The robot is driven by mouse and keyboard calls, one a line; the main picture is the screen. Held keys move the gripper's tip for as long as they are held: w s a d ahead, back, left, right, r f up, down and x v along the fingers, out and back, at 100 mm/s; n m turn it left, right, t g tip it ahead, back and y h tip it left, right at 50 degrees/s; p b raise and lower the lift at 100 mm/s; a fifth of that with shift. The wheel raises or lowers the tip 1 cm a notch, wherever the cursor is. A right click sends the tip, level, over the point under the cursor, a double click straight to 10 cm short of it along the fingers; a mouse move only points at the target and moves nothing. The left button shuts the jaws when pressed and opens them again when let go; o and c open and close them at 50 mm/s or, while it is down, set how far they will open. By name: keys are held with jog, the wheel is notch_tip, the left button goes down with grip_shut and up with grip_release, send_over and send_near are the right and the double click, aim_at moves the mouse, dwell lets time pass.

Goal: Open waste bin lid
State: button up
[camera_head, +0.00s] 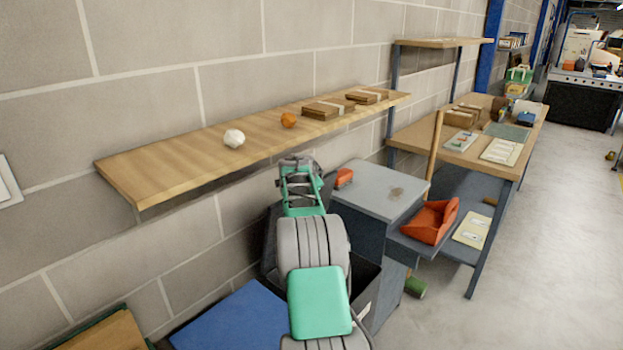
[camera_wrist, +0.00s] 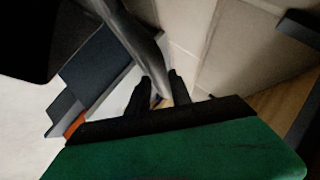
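The waste bin (camera_head: 369,284) is a dark box beside the grey cabinet, largely hidden behind my green and grey arm. Its dark interior shows to the right of my arm. A dark grey panel (camera_head: 269,247), which looks like the raised lid, stands near the wall to the left of my arm. My gripper (camera_head: 300,165) is at the far end of the arm, above the bin area; its fingertips are unclear there. In the wrist view its two dark fingers (camera_wrist: 159,76) stand apart. A grey curved edge passes close to or between them; I cannot tell whether they touch it.
A wooden wall shelf (camera_head: 170,165) with a white ball, an orange ball and brown boxes runs close behind my gripper. The grey cabinet (camera_head: 375,188) bears a red-orange item (camera_head: 344,177). A workbench (camera_head: 425,135) stands beyond. Floor at right is clear.

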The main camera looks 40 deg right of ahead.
jog(key=shift+o, duration=1.1)
jog(key=shift+a, duration=0.1)
jog(key=b+v, duration=0.1)
jog(key=v, duration=0.6)
jog(key=shift+s+a+r+b, duration=0.2)
jog(key=shift+a+b, duration=0.05)
jog(key=shift+b, duration=0.15)
